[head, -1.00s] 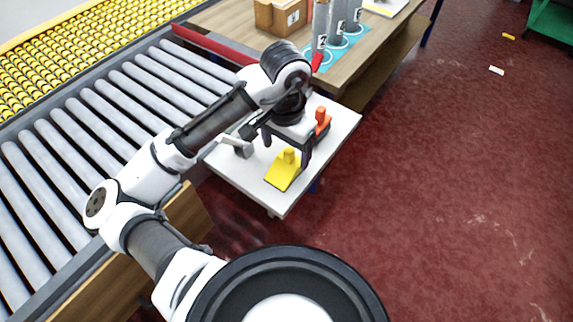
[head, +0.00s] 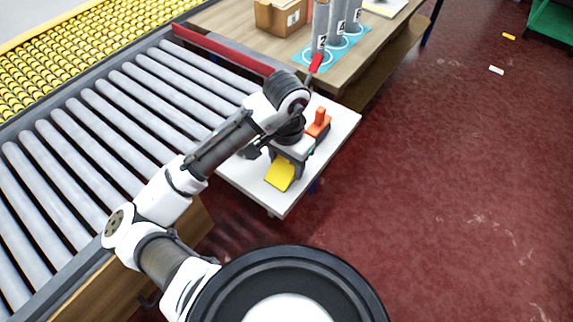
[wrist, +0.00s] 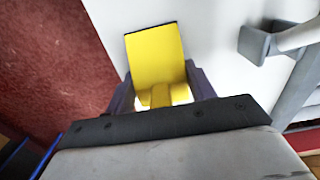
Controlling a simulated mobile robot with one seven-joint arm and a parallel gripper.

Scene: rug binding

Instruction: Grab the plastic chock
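The yellow wedge-shaped chock (head: 280,174) lies on a small white table (head: 335,135). Its sloped face shows in the head view, and my gripper hides its upright handle there. In the wrist view the chock (wrist: 155,55) lies between the two dark fingers of my gripper (wrist: 160,92). The fingers are apart, one on each side of the handle, with a visible gap at least on the left. In the head view my gripper (head: 286,168) is directly over the chock, pointing down.
An orange-handled piece with a dark base (head: 319,122) stands just behind my gripper. A roller conveyor (head: 100,130) runs along the left. A wooden bench (head: 345,75) holds grey cylinders and a cardboard box (head: 279,16).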

